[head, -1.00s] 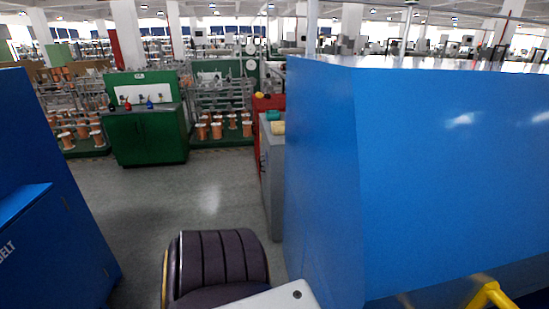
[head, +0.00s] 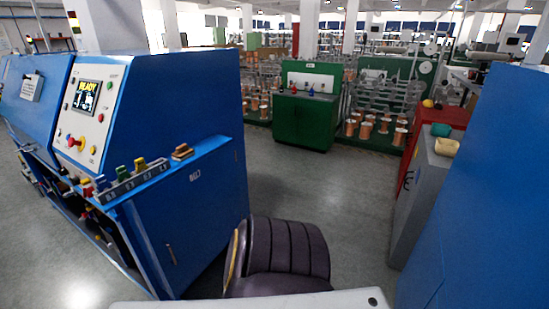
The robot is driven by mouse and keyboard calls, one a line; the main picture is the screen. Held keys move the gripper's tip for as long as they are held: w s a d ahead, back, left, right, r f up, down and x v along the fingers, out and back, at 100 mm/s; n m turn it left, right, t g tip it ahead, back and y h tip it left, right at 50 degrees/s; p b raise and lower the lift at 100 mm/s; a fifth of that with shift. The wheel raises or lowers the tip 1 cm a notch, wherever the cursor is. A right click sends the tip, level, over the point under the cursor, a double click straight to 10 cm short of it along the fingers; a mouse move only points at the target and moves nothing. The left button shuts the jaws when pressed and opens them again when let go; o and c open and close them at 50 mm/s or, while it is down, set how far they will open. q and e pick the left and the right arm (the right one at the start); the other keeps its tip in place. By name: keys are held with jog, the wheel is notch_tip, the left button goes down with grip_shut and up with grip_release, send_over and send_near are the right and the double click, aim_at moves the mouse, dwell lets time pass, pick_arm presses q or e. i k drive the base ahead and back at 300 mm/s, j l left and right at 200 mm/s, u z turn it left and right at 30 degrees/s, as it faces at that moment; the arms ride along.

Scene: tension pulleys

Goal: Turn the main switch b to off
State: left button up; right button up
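A blue machine (head: 185,190) stands at the left with a pale control panel (head: 90,110) on its sloped face. The panel has a lit screen (head: 87,96) with yellow text, several small buttons, and a red and yellow rotary knob (head: 74,142) low on its left side. The knob looks like a main switch, but its label and exact setting are too small to read. I cannot tell which switch is b. Neither of my grippers is in view.
A dark ribbed seat (head: 285,250) stands close in front. A blue cabinet (head: 475,200) and a grey cabinet (head: 420,195) bound the right. Grey floor (head: 320,190) is open between the machines, leading to a green cabinet (head: 305,115) and copper spools behind.

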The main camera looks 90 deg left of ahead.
aim_at(86, 192)
jog(key=u, duration=4.25)
